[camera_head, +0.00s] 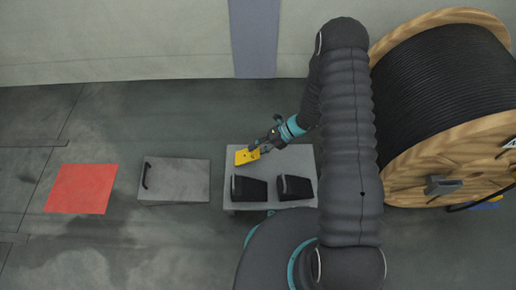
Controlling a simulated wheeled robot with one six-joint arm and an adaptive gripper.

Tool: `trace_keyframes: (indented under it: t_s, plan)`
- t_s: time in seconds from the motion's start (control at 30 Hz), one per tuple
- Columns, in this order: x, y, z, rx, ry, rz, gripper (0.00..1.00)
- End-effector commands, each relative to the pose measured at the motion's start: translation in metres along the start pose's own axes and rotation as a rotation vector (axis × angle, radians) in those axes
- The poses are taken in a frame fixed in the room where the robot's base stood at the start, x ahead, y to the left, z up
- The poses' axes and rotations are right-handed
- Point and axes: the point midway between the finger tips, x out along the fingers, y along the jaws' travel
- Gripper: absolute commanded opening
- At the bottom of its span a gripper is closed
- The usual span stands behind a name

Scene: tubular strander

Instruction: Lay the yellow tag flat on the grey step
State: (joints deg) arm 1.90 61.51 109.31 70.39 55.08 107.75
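The yellow tag (244,157) is over the left back corner of a grey-topped stand; I cannot tell whether it rests on the top or is held just above it. My gripper (259,148) reaches in from the right, and its fingertips are at the tag's right end. The fingers are too small to show whether they are shut on it. A low grey block with a black handle (180,182), which looks like the grey step, is on the floor left of the stand. Its top is bare.
The grey-topped stand (273,158) carries two black wedge-shaped bins (249,188) (295,187). A red floor square (81,189) is at the far left. A large wooden reel of black cable (445,90) fills the right side. Bare floor separates block and stand.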

Motion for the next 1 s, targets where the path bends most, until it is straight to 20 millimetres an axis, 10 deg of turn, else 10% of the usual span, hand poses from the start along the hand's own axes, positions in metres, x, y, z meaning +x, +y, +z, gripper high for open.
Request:
trace_keyframes:
  t_s: [0.37,1.0]
  plan:
    - [-0.008,0.000,0.001,0.000,-0.002,0.000,0.35]
    - [-0.112,0.000,0.001,0.000,-0.002,0.000,0.35]
